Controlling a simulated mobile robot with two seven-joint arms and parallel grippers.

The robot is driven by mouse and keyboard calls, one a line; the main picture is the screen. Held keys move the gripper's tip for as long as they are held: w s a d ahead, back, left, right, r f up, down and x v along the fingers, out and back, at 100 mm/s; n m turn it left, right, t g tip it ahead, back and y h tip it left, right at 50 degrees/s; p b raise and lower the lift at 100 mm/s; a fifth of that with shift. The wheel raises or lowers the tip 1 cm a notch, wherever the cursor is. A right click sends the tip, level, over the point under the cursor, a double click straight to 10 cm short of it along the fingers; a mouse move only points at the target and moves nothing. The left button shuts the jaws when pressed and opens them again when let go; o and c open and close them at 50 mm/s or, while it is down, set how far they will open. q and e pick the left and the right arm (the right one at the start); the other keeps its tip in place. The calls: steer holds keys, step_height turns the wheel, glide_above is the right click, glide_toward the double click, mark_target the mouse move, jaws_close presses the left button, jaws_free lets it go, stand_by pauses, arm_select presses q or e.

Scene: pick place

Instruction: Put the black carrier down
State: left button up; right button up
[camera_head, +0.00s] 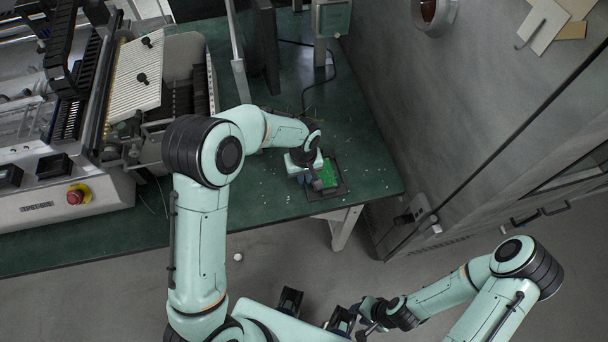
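The black carrier (341,190) is a flat dark frame with a bright green piece (329,173) inside it. It is at the right front part of the green table, close to the front edge. I cannot tell if it rests on the table or is just above it. My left gripper (318,184) points down at the carrier's left part and hides some of it. Its fingers are too small to show whether they grip the carrier. My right gripper (366,328) is low at the bottom of the view, away from the table. Its fingers are unclear.
The green table (375,165) has clear room right of the carrier. A large machine with a red button (76,196) stands at the left. A dark upright panel (265,50) stands behind. A grey cabinet (460,110) borders the right side. Black holders (290,300) are near my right gripper.

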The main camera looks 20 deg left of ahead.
arm_select(q)
steer(key=shift+o, duration=1.2)
steer(key=shift+r, duration=0.1)
step_height(320, 180, up, 12)
steer(key=p, duration=0.1)
steer(key=shift+s+a, duration=0.1)
